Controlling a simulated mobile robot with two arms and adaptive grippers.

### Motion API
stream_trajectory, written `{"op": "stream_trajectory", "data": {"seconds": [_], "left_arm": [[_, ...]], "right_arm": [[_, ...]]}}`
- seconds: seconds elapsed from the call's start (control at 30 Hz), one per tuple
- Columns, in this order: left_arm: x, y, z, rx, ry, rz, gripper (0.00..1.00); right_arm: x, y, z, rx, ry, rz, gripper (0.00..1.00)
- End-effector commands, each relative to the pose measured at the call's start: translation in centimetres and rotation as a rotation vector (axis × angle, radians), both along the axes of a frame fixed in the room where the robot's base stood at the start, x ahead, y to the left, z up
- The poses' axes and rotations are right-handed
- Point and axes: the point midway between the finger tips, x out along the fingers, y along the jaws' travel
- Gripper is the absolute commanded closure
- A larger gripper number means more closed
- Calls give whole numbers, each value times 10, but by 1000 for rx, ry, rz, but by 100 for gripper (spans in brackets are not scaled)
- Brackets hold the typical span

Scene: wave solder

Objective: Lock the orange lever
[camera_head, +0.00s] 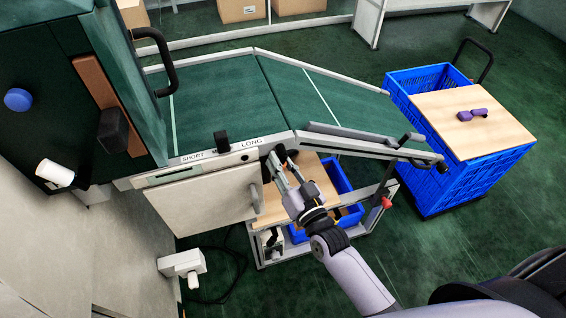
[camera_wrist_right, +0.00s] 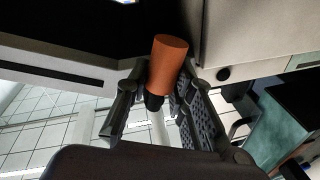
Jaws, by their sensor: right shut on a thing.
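The orange lever (camera_wrist_right: 167,62) shows in the right wrist view as an orange cylinder with a dark lower end. It sits between the two fingers of my right gripper (camera_wrist_right: 158,108), which is shut on it. In the head view my right gripper (camera_head: 281,162) is at the front edge of the green-topped machine table, below the "LONG" label. The lever is hidden there by the table edge and the gripper. Whether the lever is locked cannot be told. My left gripper is not in view.
A black slider knob (camera_head: 222,140) stands by the SHORT–LONG scale on the green table (camera_head: 225,100). A cart (camera_head: 262,252) with a wooden top and blue crate is below my gripper. A blue crate trolley (camera_head: 478,180) stands right, with a purple object (camera_head: 472,114) on its board.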

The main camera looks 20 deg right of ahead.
Motion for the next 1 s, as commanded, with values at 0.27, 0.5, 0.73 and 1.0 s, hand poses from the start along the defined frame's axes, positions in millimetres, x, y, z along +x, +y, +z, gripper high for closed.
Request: {"op": "stream_trajectory", "data": {"seconds": [0.27, 0.5, 0.73, 1.0], "left_arm": [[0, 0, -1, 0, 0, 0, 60], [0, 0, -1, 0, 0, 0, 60], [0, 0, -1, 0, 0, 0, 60], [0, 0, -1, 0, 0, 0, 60]], "right_arm": [[0, 2, 0, 75, 3, 0, 100], [0, 2, 0, 85, 3, 0, 100], [0, 2, 0, 84, 3, 0, 76], [0, 2, 0, 83, 3, 0, 58]]}}
